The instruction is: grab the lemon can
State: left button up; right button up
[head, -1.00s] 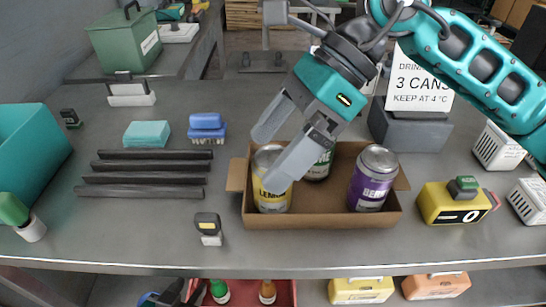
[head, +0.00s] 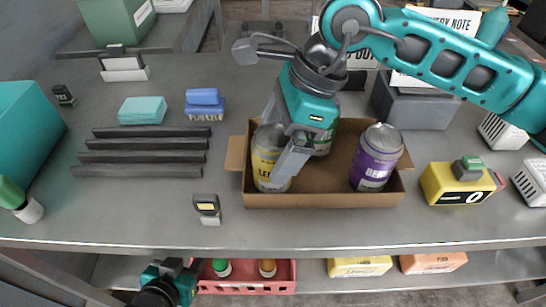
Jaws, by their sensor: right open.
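The lemon can (head: 264,168), yellow with a grey top, stands upright at the left end of an open cardboard box (head: 322,200). My right gripper (head: 278,155) comes down over it from above, open, with one finger in front of the can's right side and the other near its upper left. The finger and palm hide part of the label and the top. I cannot tell whether the fingers touch it. A purple berry can (head: 375,158) stands at the box's right end, and a green-labelled can (head: 323,140) stands behind, partly hidden. Part of my left arm shows at the bottom; its fingers are not visible.
Dark bars (head: 140,157), a teal sponge block (head: 142,110) and a blue brush (head: 205,104) lie left of the box. A small device (head: 207,208) stands at front left. A yellow counter (head: 457,184) stands right. The front of the shelf is mostly clear.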

jog(key=x, duration=0.3)
jog(key=shift+a, duration=0.2)
jog(key=shift+c, duration=0.2)
jog(key=c, duration=1.2)
jog(key=shift+w, duration=0.1)
jog(key=shift+c, duration=0.5)
jog(key=shift+r, duration=0.1)
